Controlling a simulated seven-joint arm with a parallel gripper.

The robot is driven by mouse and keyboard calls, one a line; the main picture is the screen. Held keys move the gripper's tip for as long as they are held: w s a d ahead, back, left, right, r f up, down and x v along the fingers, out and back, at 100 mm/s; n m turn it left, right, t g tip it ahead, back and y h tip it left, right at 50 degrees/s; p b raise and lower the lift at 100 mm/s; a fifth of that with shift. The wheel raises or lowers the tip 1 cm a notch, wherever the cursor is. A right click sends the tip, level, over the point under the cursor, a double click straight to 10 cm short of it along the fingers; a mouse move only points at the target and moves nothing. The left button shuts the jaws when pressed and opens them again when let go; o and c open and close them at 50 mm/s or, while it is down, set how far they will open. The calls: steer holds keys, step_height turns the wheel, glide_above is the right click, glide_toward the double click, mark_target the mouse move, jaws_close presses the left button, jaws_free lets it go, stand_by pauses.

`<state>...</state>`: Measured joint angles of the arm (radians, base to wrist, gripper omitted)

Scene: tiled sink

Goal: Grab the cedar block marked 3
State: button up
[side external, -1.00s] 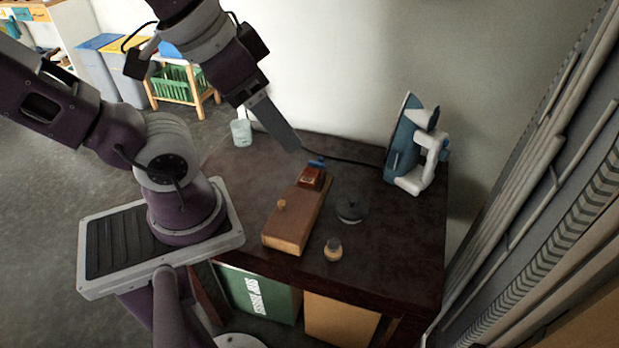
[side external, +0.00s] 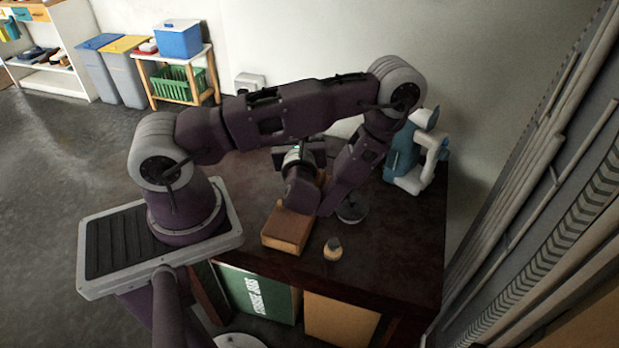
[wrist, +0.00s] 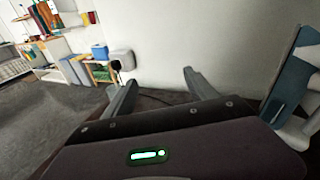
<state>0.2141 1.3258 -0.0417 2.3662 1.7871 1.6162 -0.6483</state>
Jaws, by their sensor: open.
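No mark 3 can be read in either current view, so I cannot tell which piece is the cedar block. The fingers point toward the back wall. In the side view my wrist is low over the far part of the box, and the fingertips are hidden.
A blue and white iron-like appliance (side external: 405,155) stands upright at the table's back right. A dark round disc (side external: 352,208) and a small round knob-like piece (side external: 333,249) sit right of the box. The table's front right (side external: 400,260) is clear.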

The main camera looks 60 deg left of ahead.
steer(key=d+f+m+t+h, duration=0.1)
steer(key=f+h, duration=0.1)
steer(key=f, duration=0.2)
steer(key=d+f+m+h, duration=0.1)
steer(key=f+m, duration=0.1)
steer(key=f, duration=0.3)
steer(key=s+d+f+m+t+h, duration=0.1)
steer(key=f+m+h, duration=0.1)
steer(key=f, duration=0.3)
steer(key=shift+d+f+t+h, duration=0.2)
steer(key=shift+t+h, duration=0.1)
steer(key=x, duration=0.4)
steer(key=r+x, duration=0.1)
steer(key=x, duration=0.2)
steer(key=shift+a, duration=0.15)
jaws_close()
